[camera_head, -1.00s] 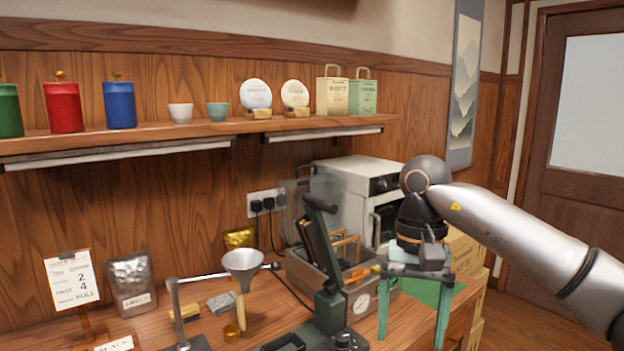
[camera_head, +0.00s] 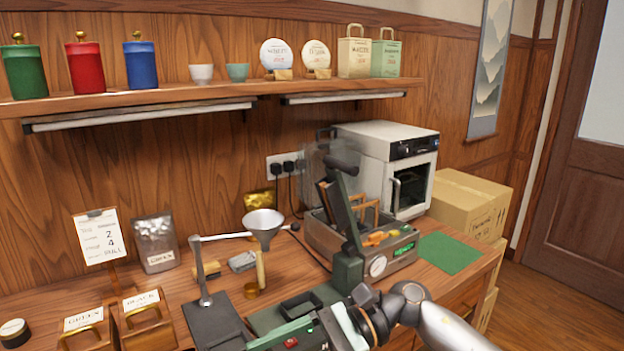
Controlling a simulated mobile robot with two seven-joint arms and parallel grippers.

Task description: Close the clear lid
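The clear lid (camera_head: 316,166) is a faint see-through panel. It stands raised behind the metal box (camera_head: 403,261), in front of the wall sockets and beside the white oven. The dark press arm (camera_head: 340,215) hides part of the lid and box. Orange pieces and a wooden-framed item show inside the open box, which has a round gauge on its front. My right gripper (camera_head: 343,327) is low at the bottom centre, in front of the box and well below the lid. Its fingers are partly hidden, so its opening is unclear. My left gripper is not in view.
The white oven (camera_head: 391,165) stands right of the lid. A green mat (camera_head: 450,252) lies clear at the counter's right end. A funnel on a stand (camera_head: 263,225) is left of the press. A shelf (camera_head: 200,101) with tins and cups runs above. Cardboard boxes (camera_head: 470,205) stand at right.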

